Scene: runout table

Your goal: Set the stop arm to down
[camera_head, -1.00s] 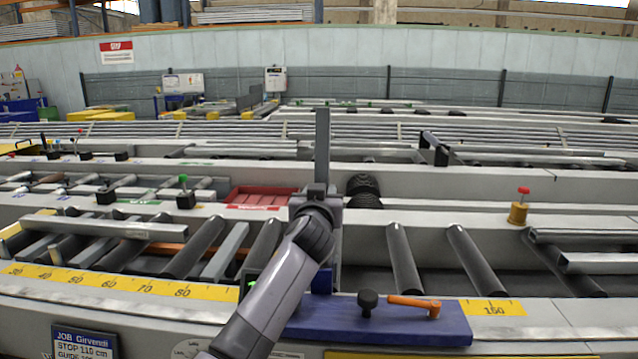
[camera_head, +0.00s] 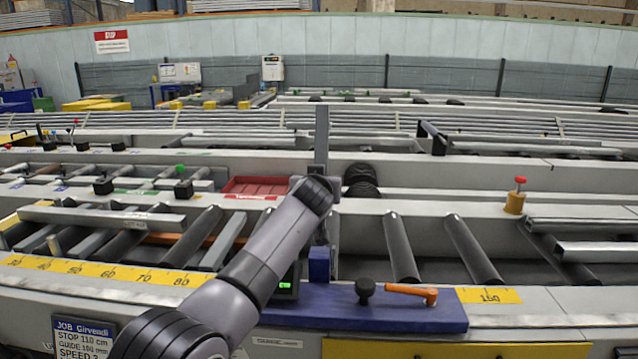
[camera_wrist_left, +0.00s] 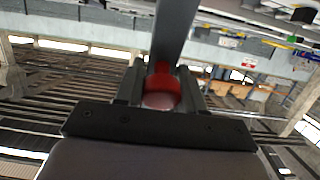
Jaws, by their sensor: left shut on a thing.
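The stop arm (camera_head: 321,140) is a grey flat bar standing upright above the blue carriage (camera_head: 370,312) in the head view. My left arm comes in from the lower left, and its wrist is against the bar's lower part, hiding the jaws there. In the left wrist view my left gripper (camera_wrist_left: 160,88) is shut on the stop arm at a red rounded piece (camera_wrist_left: 162,75), with the grey bar (camera_wrist_left: 176,28) running up out of the jaws. My right gripper is not in view.
The carriage carries a black knob (camera_head: 365,288) and an orange lever (camera_head: 412,292). A yellow scale (camera_head: 105,272) runs along the front rail. Dark rollers (camera_head: 402,250) lie behind. A brass post with a red top (camera_head: 516,195) stands at right, and a red tray (camera_head: 258,186) lies behind my wrist.

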